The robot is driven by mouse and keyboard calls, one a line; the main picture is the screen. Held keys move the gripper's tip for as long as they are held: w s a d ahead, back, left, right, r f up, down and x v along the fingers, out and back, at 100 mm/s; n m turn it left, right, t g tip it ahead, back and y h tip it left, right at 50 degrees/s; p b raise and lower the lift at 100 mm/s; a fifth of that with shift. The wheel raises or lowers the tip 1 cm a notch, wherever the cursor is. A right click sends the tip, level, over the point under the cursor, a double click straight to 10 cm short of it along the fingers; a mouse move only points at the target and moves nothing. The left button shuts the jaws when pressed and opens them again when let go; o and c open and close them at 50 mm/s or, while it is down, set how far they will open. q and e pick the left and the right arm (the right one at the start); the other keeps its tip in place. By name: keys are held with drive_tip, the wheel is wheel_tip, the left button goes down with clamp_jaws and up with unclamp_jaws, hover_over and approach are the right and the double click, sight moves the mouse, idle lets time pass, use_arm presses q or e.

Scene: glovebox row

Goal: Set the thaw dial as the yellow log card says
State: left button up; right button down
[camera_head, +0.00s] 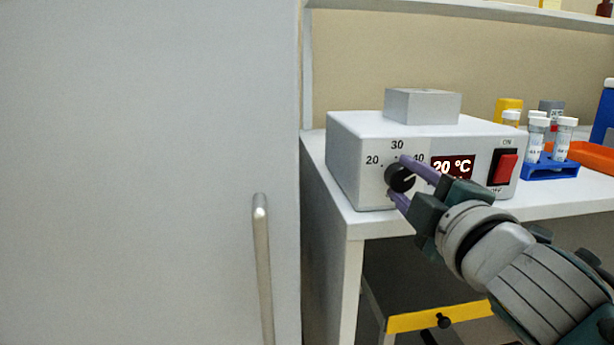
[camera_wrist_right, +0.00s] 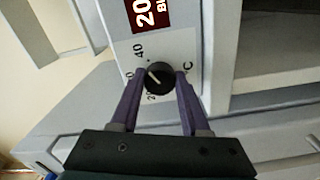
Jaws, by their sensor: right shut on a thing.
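The thaw dial (camera_head: 399,180) is a black round knob with a white pointer on the front of a white heater box (camera_head: 355,150). Marks 20, 30 and 40 surround it. In the head view the pointer aims right and slightly up, towards the 40 side. The right wrist view also shows the dial (camera_wrist_right: 159,77) between the fingertips. No readable log card shows; a yellow patch (camera_head: 550,4) at the top edge is cut off. My left gripper is out of view.
A red power switch (camera_head: 506,168) is right of the display. A grey metal block (camera_head: 423,106) sits on the box. A blue rack (camera_head: 550,171) with white-capped tubes and an orange tray (camera_head: 590,155) stand to the right. A large grey panel with a handle (camera_head: 262,265) fills the left.

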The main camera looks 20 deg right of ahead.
drive_tip(key=shift+c, duration=1.9)
unclamp_jaws()
drive_tip(key=v, duration=1)
